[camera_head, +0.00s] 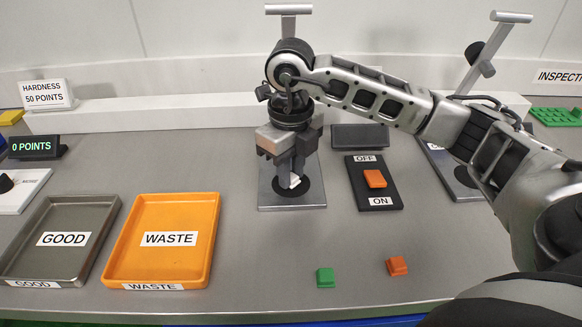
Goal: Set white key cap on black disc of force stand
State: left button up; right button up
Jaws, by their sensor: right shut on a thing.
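My right gripper (290,176) points down over the force stand (290,202) in the middle of the table. It is shut on the white key cap (295,181), and only a small part of the cap shows between the fingers. The cap is at or just above the black disc (285,192); I cannot tell whether they touch. The gripper and arm hide part of the stand. My left gripper is not in view.
An orange WASTE tray (209,240) and a grey GOOD tray (106,225) stand at left. An OFF/ON switch (375,180) lies right of the stand. A green cap (325,277) and an orange cap (397,265) lie in front. A second stand (455,180) is at right.

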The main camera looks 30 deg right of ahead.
jog(key=shift+f, duration=0.2)
jog(key=o, duration=0.9)
jog(key=shift+o, duration=0.2)
jog(key=shift+r, duration=0.15)
notch_tip(320, 180, up, 8)
jog(key=shift+f, duration=0.15)
